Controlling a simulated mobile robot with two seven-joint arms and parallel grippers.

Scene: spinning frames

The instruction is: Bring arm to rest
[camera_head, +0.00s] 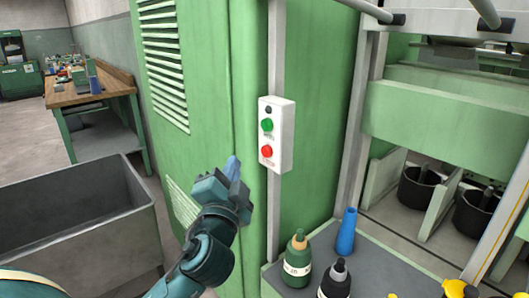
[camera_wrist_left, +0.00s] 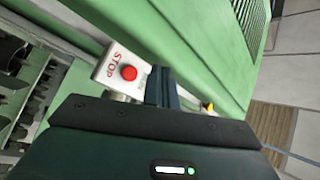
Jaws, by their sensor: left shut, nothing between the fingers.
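My left arm comes in from the lower left of the head view, and its gripper (camera_head: 232,170) is raised in front of the green machine cabinet (camera_head: 205,60). Its fingers are shut with nothing between them. It is to the left of and slightly below the white control box (camera_head: 275,135), which has a green and a red button. In the left wrist view the shut fingers (camera_wrist_left: 162,80) show just beside a red STOP button (camera_wrist_left: 129,73); I cannot tell whether they touch its box. My right gripper is not in view.
A grey shelf (camera_head: 385,262) at lower right holds a green bottle (camera_head: 297,265), a black bottle (camera_head: 336,282) and a blue cone (camera_head: 347,232). A grey open bin (camera_head: 75,235) stands at left. Behind it is a workbench (camera_head: 115,85). Black cans (camera_head: 418,188) stand inside the machine.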

